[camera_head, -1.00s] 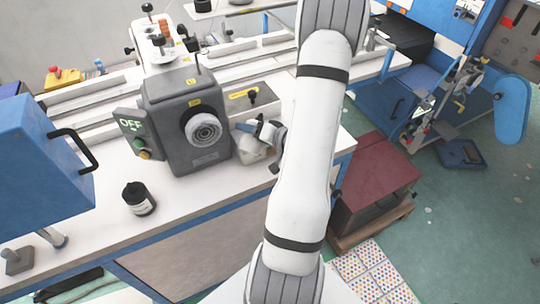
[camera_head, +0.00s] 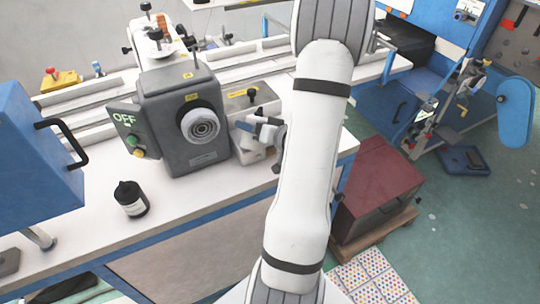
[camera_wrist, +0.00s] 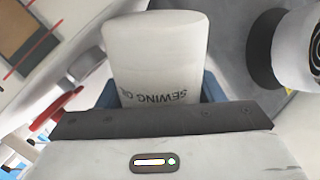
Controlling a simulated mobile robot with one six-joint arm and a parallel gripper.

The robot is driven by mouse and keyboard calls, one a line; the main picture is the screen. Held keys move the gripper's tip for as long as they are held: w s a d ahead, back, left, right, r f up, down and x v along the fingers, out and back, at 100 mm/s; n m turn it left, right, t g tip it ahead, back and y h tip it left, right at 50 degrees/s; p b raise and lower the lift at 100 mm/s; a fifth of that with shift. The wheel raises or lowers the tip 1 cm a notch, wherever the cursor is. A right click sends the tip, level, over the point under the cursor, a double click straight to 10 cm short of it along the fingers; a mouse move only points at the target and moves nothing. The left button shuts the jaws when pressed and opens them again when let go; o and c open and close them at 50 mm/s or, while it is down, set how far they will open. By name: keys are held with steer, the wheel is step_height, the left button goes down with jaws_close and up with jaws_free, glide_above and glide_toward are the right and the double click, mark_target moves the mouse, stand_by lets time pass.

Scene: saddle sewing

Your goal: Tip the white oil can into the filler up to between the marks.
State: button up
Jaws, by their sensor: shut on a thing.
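The white oil can (camera_wrist: 155,55) has dark lettering, partly readable as "SEWING", and appears upside down in the wrist view. My gripper (camera_wrist: 160,98) is shut on it, with a blue finger on each side. In the head view my gripper (camera_head: 263,130) is beside the right side of the grey machine head, partly hidden by my arm. A pale shape below the fingers there may be the can. I cannot make out the filler, its marks or any oil level.
The grey machine head (camera_head: 185,110) has a round dial (camera_head: 201,126) and a control box (camera_head: 133,132) reading "OFF". Behind my gripper is a pale box with a black knob (camera_head: 251,96). A maroon cabinet (camera_head: 378,188) is right.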

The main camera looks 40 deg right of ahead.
steer(key=shift+d+f, duration=0.1)
steer(key=shift+f, duration=0.15)
steer(key=shift+r+p, duration=0.3)
steer(key=shift+p, duration=0.2)
steer(key=shift+n+h, duration=0.3)
steer(key=shift+n, duration=0.4)
steer(key=r+p, duration=0.1)
steer(key=r, duration=0.1)
steer(key=r+p, duration=0.1)
steer(key=r, duration=0.1)
steer(key=r+p, duration=0.1)
steer(key=r, duration=0.1)
steer(key=shift+w+d+r, duration=0.15)
steer(key=shift+w+d, duration=0.05)
steer(key=shift+d, duration=0.1)
steer(key=n+b, duration=0.1)
steer(key=d+t+b, duration=0.1)
steer(key=b, duration=0.1)
steer(key=shift+w+d+r+n, duration=0.1)
steer(key=shift+w+r+n, duration=0.25)
steer(key=shift+r+n, duration=0.05)
steer(key=shift+w+d+r+n+t+b, duration=0.15)
steer(key=shift+d+r+n+t+b, duration=0.15)
steer(key=shift+r+n+b, duration=0.35)
steer(key=shift+w+d+r+n+t+b, duration=0.15)
steer(key=shift+d+r+n+b, duration=0.15)
steer(key=shift+r+n+b, duration=0.3)
steer(key=shift+w+d+r+n+t+b, duration=0.15)
steer(key=shift+d+r+n+t+b, duration=0.15)
steer(key=shift+r+n+b, duration=0.3)
